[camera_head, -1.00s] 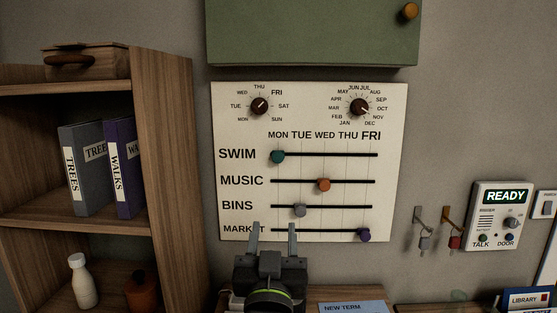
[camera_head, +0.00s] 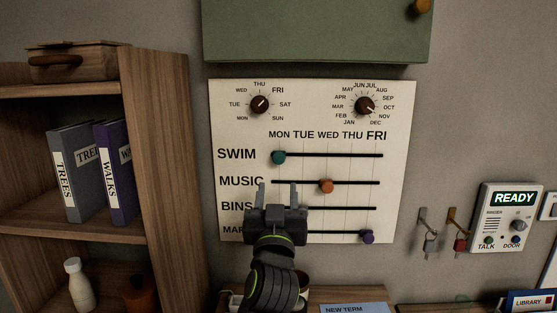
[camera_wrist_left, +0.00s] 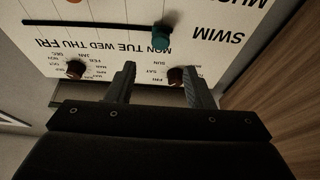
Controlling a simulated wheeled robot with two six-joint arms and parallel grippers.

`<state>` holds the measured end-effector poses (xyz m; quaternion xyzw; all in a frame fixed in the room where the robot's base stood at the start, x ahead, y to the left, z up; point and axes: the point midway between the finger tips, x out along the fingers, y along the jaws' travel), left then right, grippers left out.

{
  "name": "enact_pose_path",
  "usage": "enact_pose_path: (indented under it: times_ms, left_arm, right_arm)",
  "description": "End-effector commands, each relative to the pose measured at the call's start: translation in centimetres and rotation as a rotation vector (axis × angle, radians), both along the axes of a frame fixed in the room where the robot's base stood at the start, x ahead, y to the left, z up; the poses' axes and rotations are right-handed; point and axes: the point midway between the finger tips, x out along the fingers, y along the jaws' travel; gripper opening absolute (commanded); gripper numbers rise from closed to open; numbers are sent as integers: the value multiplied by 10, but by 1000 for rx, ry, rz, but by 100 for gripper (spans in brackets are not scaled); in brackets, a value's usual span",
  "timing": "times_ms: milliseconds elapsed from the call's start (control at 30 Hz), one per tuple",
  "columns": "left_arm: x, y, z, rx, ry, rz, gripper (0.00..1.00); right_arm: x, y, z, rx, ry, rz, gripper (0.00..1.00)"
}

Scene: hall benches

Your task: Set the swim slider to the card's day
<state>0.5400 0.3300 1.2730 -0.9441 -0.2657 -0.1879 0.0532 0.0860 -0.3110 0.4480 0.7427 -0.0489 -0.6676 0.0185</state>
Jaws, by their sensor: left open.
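The swim slider's teal knob (camera_head: 279,157) sits under MON at the left end of the top track on the white wall panel (camera_head: 400,120). It also shows, upside down, in the left wrist view (camera_wrist_left: 160,37). My left gripper (camera_head: 278,188) is open and empty, with its fingertips in front of the panel just below the teal knob in the head view. The gripper hides the grey bins knob and part of the lower rows. A blue card (camera_head: 352,308) reading NEW TERM is cut off at the bottom edge; no day shows on it.
The orange music knob (camera_head: 326,186) is under WED and the purple market knob (camera_head: 368,237) is under FRI. Two dials sit above. A wooden shelf (camera_head: 165,150) stands left, a green cabinet (camera_head: 315,30) hangs above, and hooks with keys are right.

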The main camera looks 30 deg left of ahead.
Motion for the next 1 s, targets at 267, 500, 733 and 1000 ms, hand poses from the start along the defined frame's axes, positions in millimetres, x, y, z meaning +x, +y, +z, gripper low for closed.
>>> enact_pose_path:
  times_ms: [267, 500, 733, 1000]
  left_arm:
    - [43, 27, 23, 4, 1, 3, 47]
    - [67, 41, 33, 1, 1, 2, 47]
    - [73, 45, 35, 0, 0, 1, 47]
    - [73, 45, 35, 0, 0, 1, 37]
  right_arm:
    - [3, 11, 12, 14, -5, -3, 36]
    - [2, 11, 16, 13, -4, -3, 36]
    - [0, 5, 17, 6, -1, -2, 36]
    - [-1, 3, 17, 3, 0, -2, 36]
